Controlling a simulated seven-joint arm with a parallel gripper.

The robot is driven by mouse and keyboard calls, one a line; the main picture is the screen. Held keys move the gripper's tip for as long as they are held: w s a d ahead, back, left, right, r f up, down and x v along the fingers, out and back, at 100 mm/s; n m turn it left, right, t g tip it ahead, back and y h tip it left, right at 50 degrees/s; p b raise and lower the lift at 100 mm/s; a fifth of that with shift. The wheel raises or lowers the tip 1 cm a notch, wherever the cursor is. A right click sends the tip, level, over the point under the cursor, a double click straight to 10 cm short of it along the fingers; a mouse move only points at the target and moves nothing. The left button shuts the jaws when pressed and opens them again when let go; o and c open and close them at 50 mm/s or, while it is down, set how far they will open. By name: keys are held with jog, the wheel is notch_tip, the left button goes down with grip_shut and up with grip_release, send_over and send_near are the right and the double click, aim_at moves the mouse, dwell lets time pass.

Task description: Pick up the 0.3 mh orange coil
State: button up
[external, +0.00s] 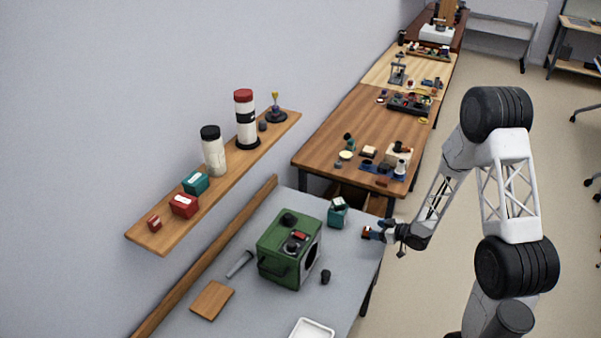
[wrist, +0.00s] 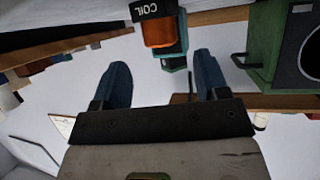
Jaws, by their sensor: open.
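An orange coil (wrist: 158,32) with a black band lettered "COIL" shows at the top middle of the wrist view. The inductance value is not readable. In the external view the small orange coil (external: 367,233) sits near the right edge of the grey table, right at the front of my gripper (external: 382,230). In the wrist view my gripper (wrist: 161,62) is open, with its two blue fingers apart. The coil appears ahead of the gap between them, and the gap itself looks empty. I cannot tell whether a finger touches the coil.
A teal box (external: 338,213) stands on the grey table (external: 345,255) just left of the coil. A green speaker cabinet (external: 290,248) is further left, with a small black knob-like piece (external: 326,276) beside it. A wooden bench (external: 340,130) with parts lies behind.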

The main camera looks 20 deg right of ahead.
aim_at(368, 229)
dwell(0.3)
jog(key=shift+x, duration=2.6)
jog(key=shift+s+f, duration=0.1)
jog(key=c, duration=1.1)
